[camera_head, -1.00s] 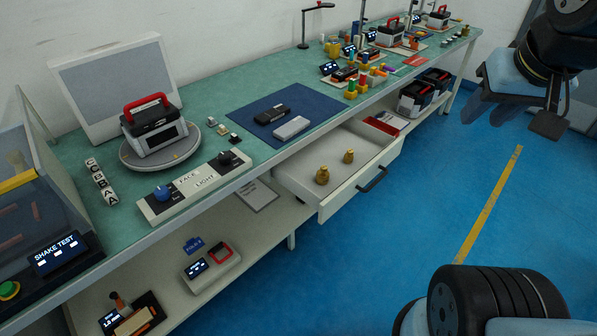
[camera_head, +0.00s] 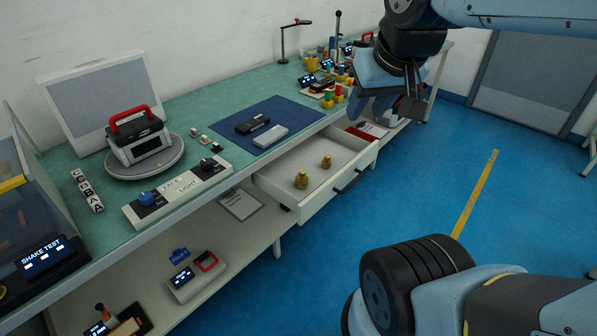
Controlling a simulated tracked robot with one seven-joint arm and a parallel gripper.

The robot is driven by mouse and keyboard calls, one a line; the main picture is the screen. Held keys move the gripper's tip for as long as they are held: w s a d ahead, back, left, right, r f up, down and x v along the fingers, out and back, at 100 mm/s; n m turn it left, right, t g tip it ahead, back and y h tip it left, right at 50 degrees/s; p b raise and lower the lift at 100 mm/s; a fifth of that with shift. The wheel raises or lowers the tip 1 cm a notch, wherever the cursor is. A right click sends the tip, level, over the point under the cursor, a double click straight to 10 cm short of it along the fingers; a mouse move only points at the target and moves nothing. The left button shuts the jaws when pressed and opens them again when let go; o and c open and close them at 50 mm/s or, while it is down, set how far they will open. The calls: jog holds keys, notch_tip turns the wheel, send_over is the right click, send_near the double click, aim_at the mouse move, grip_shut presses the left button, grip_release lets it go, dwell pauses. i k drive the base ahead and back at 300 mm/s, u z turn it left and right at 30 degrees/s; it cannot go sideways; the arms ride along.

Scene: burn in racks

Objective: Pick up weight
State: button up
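Two brass-coloured weights stand upright in the open, light-coloured drawer (camera_head: 318,205) under the bench. The nearer, larger-looking weight (camera_head: 301,180) is toward the left of the drawer. The other weight (camera_head: 326,161) stands a little behind it to the right, apart from it. My gripper (camera_head: 385,108) hangs in the upper right of the view, to the right of and above the drawer in the picture. It touches neither weight. Its fingertips are dark and partly hidden by its own body, so its opening is unclear.
The green bench (camera_head: 215,95) runs along the wall. A blue mat (camera_head: 285,110) with two small devices lies above the drawer. The drawer front has a dark handle (camera_head: 348,181). A control panel (camera_head: 178,190) lies left of the mat. Blue floor (camera_head: 420,205) is clear right of the drawer.

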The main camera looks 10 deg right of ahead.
aim_at(301, 182)
jog(key=z, duration=1.6)
jog(key=i, duration=0.1)
jog(key=u, duration=3.1)
jog(key=k, duration=1.05)
jog(key=z, duration=0.9)
jog(key=i, duration=1)
jog(key=z, duration=0.1)
